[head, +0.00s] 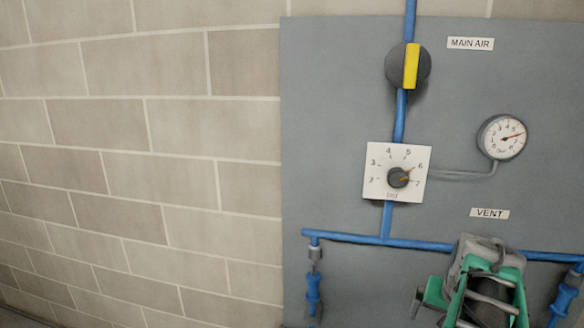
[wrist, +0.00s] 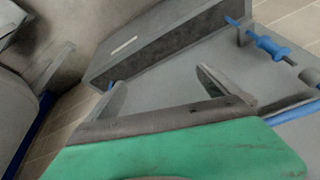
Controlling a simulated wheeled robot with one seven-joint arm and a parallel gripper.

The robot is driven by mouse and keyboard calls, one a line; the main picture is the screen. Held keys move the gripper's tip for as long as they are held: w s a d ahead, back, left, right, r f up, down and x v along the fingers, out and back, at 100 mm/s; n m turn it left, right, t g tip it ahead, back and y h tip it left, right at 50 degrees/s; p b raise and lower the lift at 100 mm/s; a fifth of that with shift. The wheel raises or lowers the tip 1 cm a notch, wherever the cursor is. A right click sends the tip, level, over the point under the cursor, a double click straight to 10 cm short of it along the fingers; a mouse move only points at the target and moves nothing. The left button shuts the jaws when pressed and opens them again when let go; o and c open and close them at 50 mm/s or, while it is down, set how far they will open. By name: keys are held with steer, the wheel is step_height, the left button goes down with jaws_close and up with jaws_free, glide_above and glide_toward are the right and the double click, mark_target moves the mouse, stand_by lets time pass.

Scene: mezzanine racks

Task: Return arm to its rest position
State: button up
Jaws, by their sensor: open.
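My arm (head: 488,285), green and grey, shows at the lower right of the head view, in front of the lower part of the grey panel (head: 330,120). My gripper (wrist: 163,90) shows in the wrist view above a green and dark grey body, its two fingers spread apart. Nothing shows between the fingers. In the head view I cannot make out the fingertips.
The panel carries a yellow-handled valve (head: 411,66), a dial (head: 398,177), a gauge (head: 502,137) and blue pipes (head: 385,240) with hanging blue fittings (head: 313,287). A block wall (head: 140,150) fills the left. A dark grey box (wrist: 165,40) shows in the wrist view.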

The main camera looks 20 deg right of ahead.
steer(key=a+f+n+g+y, duration=0.1)
steer(key=a+f+n+y, duration=0.35)
steer(key=a, duration=1.05)
steer(key=w+a+n+p, duration=0.1)
steer(key=w+a+n, duration=0.1)
steer(key=a, duration=0.7)
steer(key=w+a+r+n+t+h+p, duration=0.1)
steer(key=a+n, duration=0.3)
steer(key=a, duration=0.5)
steer(key=shift+w+a, duration=0.3)
steer(key=shift+w, duration=0.5)
steer(key=shift+r+h, duration=0.1)
steer(key=shift+h, duration=0.15)
